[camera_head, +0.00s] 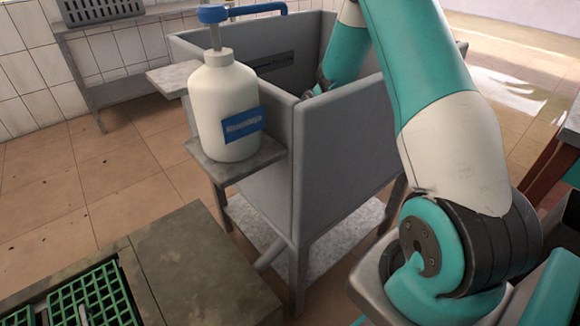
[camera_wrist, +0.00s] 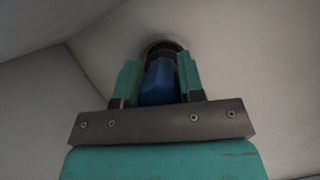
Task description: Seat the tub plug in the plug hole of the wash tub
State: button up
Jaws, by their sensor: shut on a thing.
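The wash tub (camera_head: 340,165) is a grey, square-walled basin on legs in the middle of the head view. My arm reaches down into it, and its walls hide my gripper there. In the wrist view my gripper (camera_wrist: 160,85) has its two teal fingers shut on the blue tub plug (camera_wrist: 159,82). The plug hole (camera_wrist: 163,47) shows as a dark round rim just beyond the fingertips, in the pale tub floor. The plug's far end is at or over the hole. I cannot tell whether it is inside it.
A white pump bottle (camera_head: 224,105) with a blue label stands on a ledge at the tub's near left corner. Green crates (camera_head: 90,295) sit at the front left. The tub walls close in around my arm.

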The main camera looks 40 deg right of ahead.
jog(key=shift+f, duration=0.4)
jog(key=shift+f, duration=0.3)
dwell(0.4)
jog(key=o, duration=1)
jog(key=p+v, duration=0.4)
jog(key=v, duration=1.3)
jog(key=shift+r, duration=0.2)
jog(key=shift+p, duration=0.3)
